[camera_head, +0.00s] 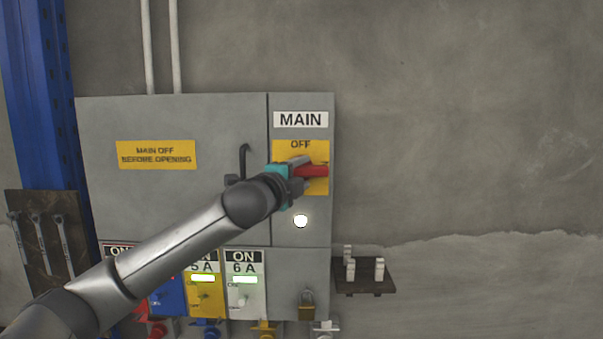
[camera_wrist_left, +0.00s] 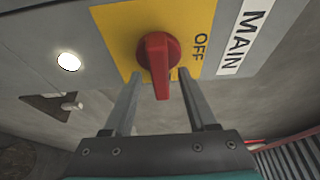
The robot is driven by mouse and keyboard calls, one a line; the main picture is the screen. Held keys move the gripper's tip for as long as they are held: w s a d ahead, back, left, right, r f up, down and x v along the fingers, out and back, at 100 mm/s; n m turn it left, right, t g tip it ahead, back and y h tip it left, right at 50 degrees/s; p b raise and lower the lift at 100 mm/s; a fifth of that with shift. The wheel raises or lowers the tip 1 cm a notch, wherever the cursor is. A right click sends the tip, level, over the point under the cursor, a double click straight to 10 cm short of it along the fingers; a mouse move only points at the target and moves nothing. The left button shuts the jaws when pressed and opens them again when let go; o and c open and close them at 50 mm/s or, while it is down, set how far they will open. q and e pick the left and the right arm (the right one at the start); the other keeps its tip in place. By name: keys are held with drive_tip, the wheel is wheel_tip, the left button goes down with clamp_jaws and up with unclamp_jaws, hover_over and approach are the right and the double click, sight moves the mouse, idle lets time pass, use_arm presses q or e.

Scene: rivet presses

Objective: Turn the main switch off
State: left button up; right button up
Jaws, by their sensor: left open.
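The main switch is a red handle (camera_head: 314,171) on a yellow plate (camera_head: 318,150) under the MAIN label, with OFF printed above it. The handle points right in the head view, not up at OFF. In the left wrist view the red handle (camera_wrist_left: 157,62) lies between the two fingers of my left gripper (camera_wrist_left: 160,76), with a visible gap on each side. My left gripper also shows in the head view (camera_head: 304,173); its arm hides part of the cabinet. My right gripper is in neither view.
A white lamp (camera_head: 301,221) glows below the switch. Lower breaker panels (camera_head: 245,285) show ON and green bars, partly behind my arm.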

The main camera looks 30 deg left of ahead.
use_arm(q)
clamp_jaws()
idle(0.3)
idle(0.4)
